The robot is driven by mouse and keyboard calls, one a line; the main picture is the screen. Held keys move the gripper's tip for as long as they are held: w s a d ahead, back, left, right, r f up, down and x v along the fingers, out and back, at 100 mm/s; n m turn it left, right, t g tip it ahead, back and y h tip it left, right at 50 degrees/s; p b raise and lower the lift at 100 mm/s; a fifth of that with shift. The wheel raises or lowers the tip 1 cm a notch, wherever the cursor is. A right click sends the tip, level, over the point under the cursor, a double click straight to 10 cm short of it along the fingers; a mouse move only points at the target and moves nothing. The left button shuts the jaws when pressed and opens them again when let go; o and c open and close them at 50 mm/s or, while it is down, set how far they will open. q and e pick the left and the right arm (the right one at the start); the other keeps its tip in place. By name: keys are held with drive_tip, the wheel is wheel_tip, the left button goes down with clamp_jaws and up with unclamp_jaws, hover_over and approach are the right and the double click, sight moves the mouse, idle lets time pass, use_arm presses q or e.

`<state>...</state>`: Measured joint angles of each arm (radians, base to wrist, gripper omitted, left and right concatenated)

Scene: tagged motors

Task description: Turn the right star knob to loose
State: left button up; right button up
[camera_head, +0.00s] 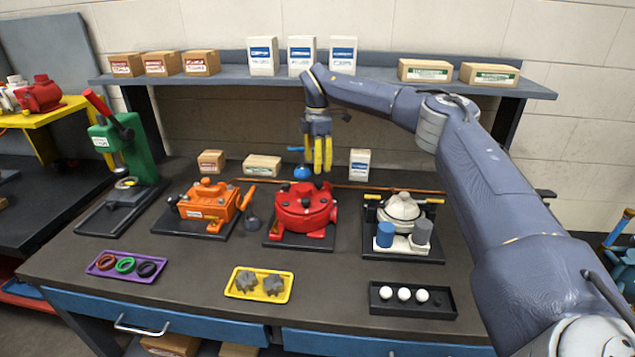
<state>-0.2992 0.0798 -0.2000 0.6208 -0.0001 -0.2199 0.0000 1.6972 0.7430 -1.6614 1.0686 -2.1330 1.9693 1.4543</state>
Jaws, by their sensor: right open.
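A round red housing (303,214) sits on a dark base plate in the middle of the bench, with small dark knobs on its top. Which of them is the right star knob is too small to tell. My right gripper (322,170) has yellow fingers pointing down. It is open and empty, just above the back right part of the red housing in the picture. It seems apart from the housing, and it may hide part of its top. My left gripper is not in view.
An orange unit (203,203) stands left of the housing and a white-domed unit (401,208) right. In front lie a purple tray (100,271), a yellow tray (239,291) and a black tray (390,309). A shelf (230,82) with boxes runs behind.

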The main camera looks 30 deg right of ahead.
sight(317, 183)
drive_tip(key=shift+f, duration=3.6)
clamp_jaws()
